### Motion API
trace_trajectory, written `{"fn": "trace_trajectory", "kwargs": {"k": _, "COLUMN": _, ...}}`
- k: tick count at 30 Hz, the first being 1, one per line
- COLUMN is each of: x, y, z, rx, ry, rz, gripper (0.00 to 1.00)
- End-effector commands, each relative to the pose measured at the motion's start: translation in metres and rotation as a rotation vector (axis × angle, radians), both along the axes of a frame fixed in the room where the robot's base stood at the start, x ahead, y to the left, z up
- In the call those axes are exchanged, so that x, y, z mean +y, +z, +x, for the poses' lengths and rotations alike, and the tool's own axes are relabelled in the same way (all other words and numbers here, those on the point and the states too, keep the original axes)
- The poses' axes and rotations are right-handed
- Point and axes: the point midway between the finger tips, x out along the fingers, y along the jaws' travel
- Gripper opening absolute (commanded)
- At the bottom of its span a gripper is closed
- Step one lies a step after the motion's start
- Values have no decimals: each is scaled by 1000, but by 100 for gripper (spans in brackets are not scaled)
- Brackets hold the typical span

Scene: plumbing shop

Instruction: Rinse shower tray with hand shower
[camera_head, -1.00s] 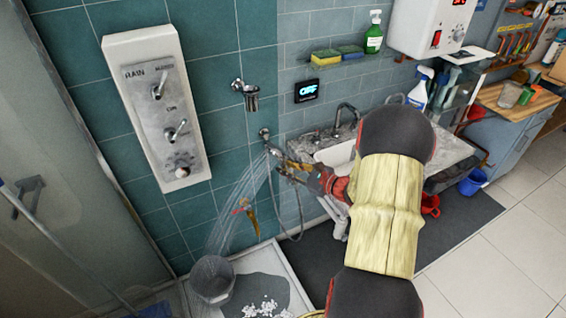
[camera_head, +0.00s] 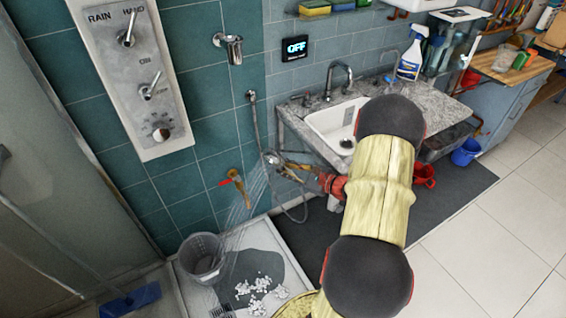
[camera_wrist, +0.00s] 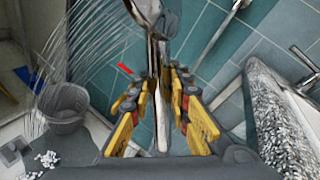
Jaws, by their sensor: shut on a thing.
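My gripper (camera_head: 296,172) is shut on the handle of the chrome hand shower (camera_head: 270,158), in front of the tiled wall. In the wrist view, the handle (camera_wrist: 161,115) lies between the yellow fingers of my gripper (camera_wrist: 158,82), with the head at the top edge. Thin water jets (camera_head: 246,195) fall from the head down and left toward the tray. The pale shower tray (camera_head: 184,290) has a dark wet-looking patch (camera_head: 238,262) and white bits (camera_head: 262,287) on it. A grey bucket (camera_head: 203,260) stands on the tray, left of the bits.
The hose (camera_head: 255,118) runs from the wall to the hand shower. An empty holder (camera_head: 230,46) and a lever panel (camera_head: 142,85) are on the wall. A sink (camera_head: 330,122) stands at right, a dark mat (camera_head: 300,242) below. A blue brush head (camera_head: 130,300) lies at lower left.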

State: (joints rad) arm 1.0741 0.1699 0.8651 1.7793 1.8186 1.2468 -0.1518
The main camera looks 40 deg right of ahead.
Motion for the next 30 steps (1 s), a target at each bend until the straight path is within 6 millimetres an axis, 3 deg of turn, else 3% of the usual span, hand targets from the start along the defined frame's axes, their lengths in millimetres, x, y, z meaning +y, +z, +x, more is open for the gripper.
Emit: {"fn": "trace_trajectory", "kwargs": {"k": 30, "x": -13, "y": -179, "z": -40, "rx": 36, "ry": -1, "rz": -133, "gripper": 0}}
